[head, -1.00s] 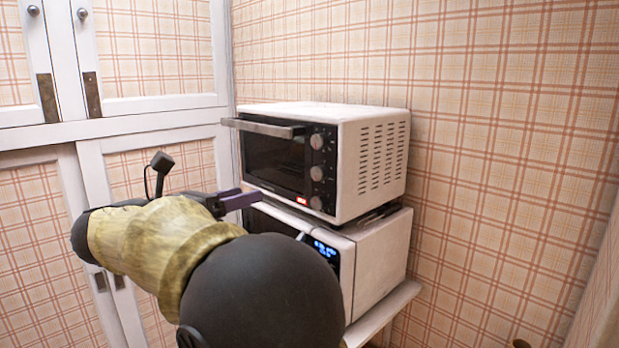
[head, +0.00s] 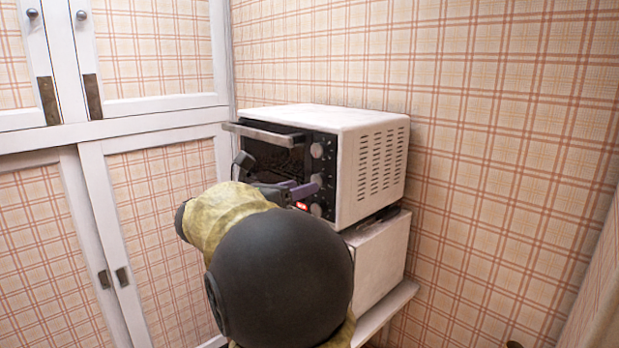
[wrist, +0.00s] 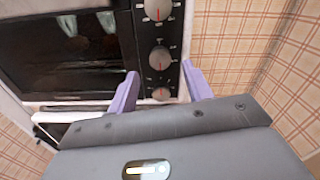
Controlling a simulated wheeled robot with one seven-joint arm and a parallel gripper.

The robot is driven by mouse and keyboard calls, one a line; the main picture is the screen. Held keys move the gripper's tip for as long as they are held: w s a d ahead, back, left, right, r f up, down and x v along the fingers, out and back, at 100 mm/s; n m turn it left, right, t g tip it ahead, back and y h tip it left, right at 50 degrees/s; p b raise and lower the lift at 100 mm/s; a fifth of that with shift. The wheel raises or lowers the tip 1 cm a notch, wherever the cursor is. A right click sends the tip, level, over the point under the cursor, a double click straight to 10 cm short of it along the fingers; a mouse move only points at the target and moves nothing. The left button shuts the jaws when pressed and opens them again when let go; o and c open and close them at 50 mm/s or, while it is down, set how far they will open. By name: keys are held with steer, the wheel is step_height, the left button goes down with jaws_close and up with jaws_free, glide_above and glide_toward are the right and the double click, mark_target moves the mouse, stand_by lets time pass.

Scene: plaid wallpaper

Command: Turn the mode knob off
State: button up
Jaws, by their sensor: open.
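A white toaster oven (head: 371,165) with a black front carries a vertical column of grey knobs. The wrist view shows the top knob (wrist: 158,10), middle knob (wrist: 159,58) and bottom knob (wrist: 160,93). Their labels are too small to read, so I cannot tell which is the mode knob. My gripper (head: 306,190) is at the knob panel. In the wrist view its open purple fingers (wrist: 159,69) lie either side of the column, around the middle and lower knobs.
The oven door handle (head: 264,134) juts out above and left of my gripper. The oven stands on a white microwave (head: 378,262), partly hidden by my arm. White cupboards (head: 150,120) stand at the left, and a plaid wall (head: 500,150) is behind and right.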

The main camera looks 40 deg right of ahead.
mark_target(319, 181)
steer(key=d+p, duration=0.1)
steer(key=d, duration=0.3)
steer(key=shift+w+d, duration=0.1)
steer(key=shift+w, duration=0.1)
steer(key=c, duration=1)
steer(key=shift+o, duration=0.2)
